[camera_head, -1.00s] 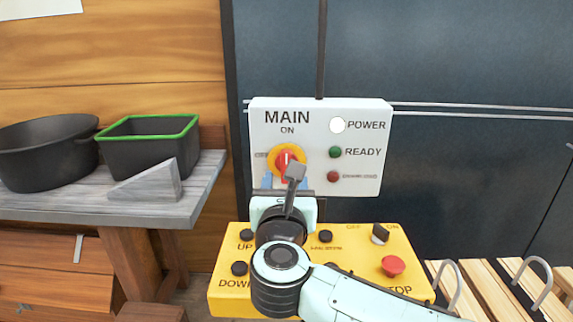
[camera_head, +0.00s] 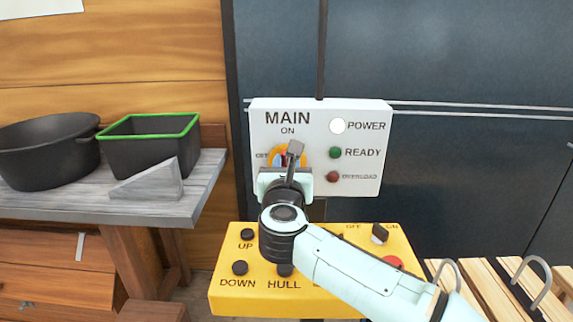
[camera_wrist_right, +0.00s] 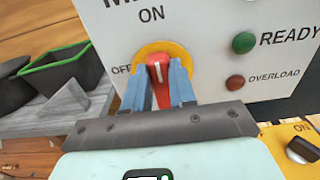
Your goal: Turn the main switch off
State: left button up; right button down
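The main switch is a red knob on a yellow round plate (camera_head: 273,153), on the white panel marked MAIN. In the right wrist view the red knob (camera_wrist_right: 158,72) has its white line nearly upright, towards ON; OFF is at its left. My right gripper (camera_wrist_right: 159,80) has its two blue fingers on either side of the knob, close against it. My left gripper is in neither view.
The white panel (camera_head: 360,108) has a lit POWER lamp (camera_head: 338,126), a green READY lamp and a red OVERLOAD lamp. Below is a yellow control box (camera_head: 225,300) with black buttons and a red stop button. A grey bench (camera_head: 140,207) with black containers stands at left.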

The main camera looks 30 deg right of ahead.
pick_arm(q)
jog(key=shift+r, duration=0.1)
pick_arm(e)
jog(key=shift+w+a+n+p, duration=0.1)
jog(key=shift+a+n+p, duration=0.1)
jog(key=shift+n+p, duration=1)
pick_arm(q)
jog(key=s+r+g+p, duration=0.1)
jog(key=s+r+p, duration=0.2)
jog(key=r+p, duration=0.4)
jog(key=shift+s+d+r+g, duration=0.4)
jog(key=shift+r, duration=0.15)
pick_arm(e)
jog(key=shift+w+a+f+n, duration=0.2)
jog(key=shift+f+n, duration=0.1)
jog(key=shift+n, duration=2.25)
jog(key=shift+w+a+f+n, duration=0.1)
jog(key=shift+a+f+n, duration=0.2)
jog(key=shift+n, duration=2.3)
jog(key=shift+w+a+f+n, duration=0.15)
jog(key=shift+f+n, duration=0.15)
jog(key=shift+n, duration=2.25)
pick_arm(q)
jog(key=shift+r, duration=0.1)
pick_arm(e)
jog(key=shift+f+n, duration=0.1)
jog(key=shift+n, duration=0.2)
jog(key=c, duration=0.9)
grip_release()
jog(key=shift+s, duration=0.1)
